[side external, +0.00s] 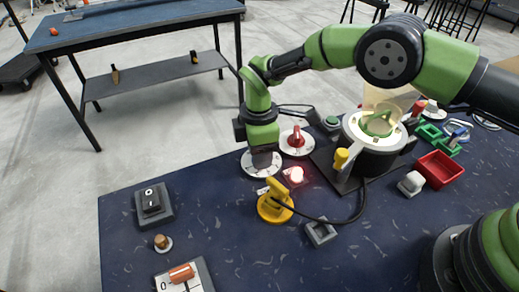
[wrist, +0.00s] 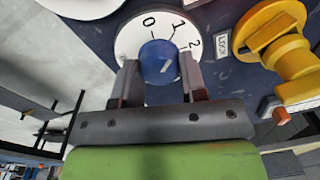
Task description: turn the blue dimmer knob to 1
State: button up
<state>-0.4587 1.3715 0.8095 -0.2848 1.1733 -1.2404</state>
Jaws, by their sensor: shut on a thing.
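The blue dimmer knob (wrist: 158,60) sits on a round white dial (wrist: 128,42) marked 0, 1 and 2 in the wrist view. A small pale mark shows on the knob, but I cannot tell clearly which number it lines up with. My gripper (wrist: 159,80) has one finger on each side of the knob and is shut on it. In the side view my gripper (side external: 264,158) points down over the dial (side external: 249,168) and hides the knob.
A red knob on a white dial (side external: 297,150) stands close behind my gripper. A lit red lamp (side external: 296,174) and a yellow device (side external: 271,208) are close by on the right. A black rocker switch (side external: 151,202) is to the left. The front middle of the mat is mostly clear.

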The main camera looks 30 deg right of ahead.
dwell(0.4)
jog(key=o, duration=0.9)
jog(key=r, duration=1)
jog(key=shift+w, duration=0.25)
jog(key=s+d+r+m+t+y, duration=0.1)
jog(key=s+d+r+m+t, duration=0.25)
jog(key=r, duration=0.55)
jog(key=s+d+r+m+y, duration=0.1)
jog(key=s+d+r+m, duration=0.2)
jog(key=d+r+m, duration=0.45)
jog(key=s+d+r+m+t, duration=0.1)
jog(key=s+d+m, duration=0.1)
jog(key=s, duration=0.4)
jog(key=s+d+r+m+t, duration=0.1)
jog(key=s+d+m+t, duration=0.1)
jog(key=s, duration=0.4)
jog(key=s+d+r+m+t, duration=0.1)
jog(key=s+m, duration=0.3)
jog(key=s, duration=0.2)
jog(key=shift+d+m, duration=0.3)
jog(key=shift+d, duration=0.1)
